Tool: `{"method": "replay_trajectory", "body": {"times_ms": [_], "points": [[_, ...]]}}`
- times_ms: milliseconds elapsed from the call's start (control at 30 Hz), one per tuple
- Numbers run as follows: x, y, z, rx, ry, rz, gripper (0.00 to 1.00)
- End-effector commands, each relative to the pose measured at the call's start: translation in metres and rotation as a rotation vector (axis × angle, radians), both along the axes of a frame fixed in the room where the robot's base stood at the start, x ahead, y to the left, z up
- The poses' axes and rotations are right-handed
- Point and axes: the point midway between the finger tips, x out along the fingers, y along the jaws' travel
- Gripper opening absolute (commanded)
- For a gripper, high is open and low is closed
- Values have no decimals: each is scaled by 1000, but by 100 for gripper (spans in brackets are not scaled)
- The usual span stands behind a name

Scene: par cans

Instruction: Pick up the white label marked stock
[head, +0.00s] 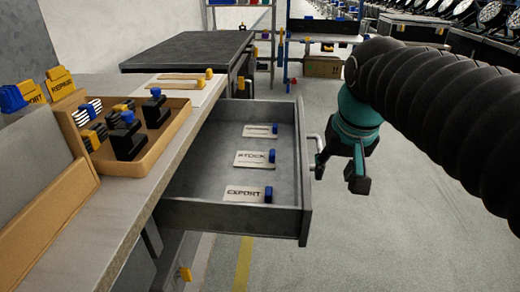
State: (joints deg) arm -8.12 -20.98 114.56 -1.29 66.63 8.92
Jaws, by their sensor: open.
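The white label marked STOCK (250,159) lies flat in the open grey drawer (190,214), with a blue tab at its right end. It is the middle of three white labels there. The label marked EXPORT (243,192) lies nearer, and another label (258,131), too small to read, lies farther back. My gripper (336,176) is open and empty. It hangs to the right of the drawer, beside the drawer front and its handle, apart from the STOCK label.
A tan tray (168,136) with black stamps and clips stands on the workbench (110,232) at left. Yellow and blue labels (58,83) stand behind it. A dark cabinet (185,50) is at the back. The floor (390,235) right of the drawer is clear.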

Motion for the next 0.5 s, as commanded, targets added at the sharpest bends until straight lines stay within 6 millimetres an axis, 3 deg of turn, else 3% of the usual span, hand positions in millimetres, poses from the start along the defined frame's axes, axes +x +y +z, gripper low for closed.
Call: {"method": "replay_trajectory", "body": {"times_ms": [200,500], "points": [[63,39,36,-1,77,-5,46],[131,101,57,-18,170,-19,46]]}}
